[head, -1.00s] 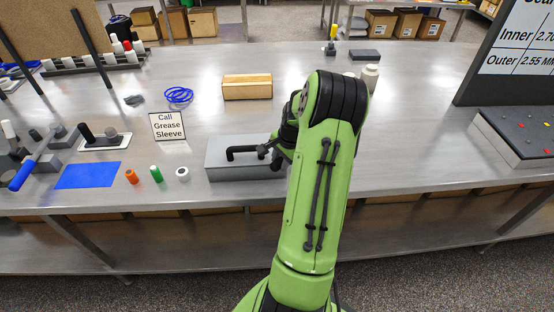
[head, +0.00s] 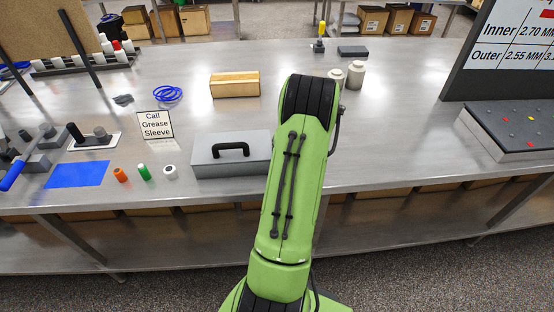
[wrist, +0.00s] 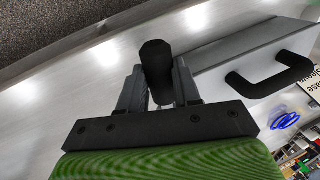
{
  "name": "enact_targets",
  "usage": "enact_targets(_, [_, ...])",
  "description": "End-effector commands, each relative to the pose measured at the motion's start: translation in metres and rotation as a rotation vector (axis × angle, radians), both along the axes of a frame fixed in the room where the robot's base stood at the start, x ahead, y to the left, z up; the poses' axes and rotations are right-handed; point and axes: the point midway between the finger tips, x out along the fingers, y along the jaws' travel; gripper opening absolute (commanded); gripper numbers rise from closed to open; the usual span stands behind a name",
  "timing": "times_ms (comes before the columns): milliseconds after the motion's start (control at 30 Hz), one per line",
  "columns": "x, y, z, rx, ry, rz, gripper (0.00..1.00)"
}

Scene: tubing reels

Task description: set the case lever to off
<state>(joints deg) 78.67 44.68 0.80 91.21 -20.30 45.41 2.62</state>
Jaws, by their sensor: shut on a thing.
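The case (head: 207,165) is a closed grey box on the bench with a black handle (head: 231,148) on its lid. Its right end is hidden behind my arm in the head view. The wrist view shows part of the case (wrist: 240,48) and its handle (wrist: 272,82). A thick black lever (wrist: 155,52) stands beside the case's end there. My gripper (wrist: 160,82) is shut on this lever, a finger on each side. I cannot tell how the lever joins the case or which setting it is at. The gripper is hidden in the head view.
Pale bottles (head: 355,74) stand beyond my arm.

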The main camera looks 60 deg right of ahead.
Motion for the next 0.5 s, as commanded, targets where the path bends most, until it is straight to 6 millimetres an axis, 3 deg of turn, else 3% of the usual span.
enact_targets(500, [-0.0063,-0.0045,0.0012,-0.004,-0.001,0.103,0.0])
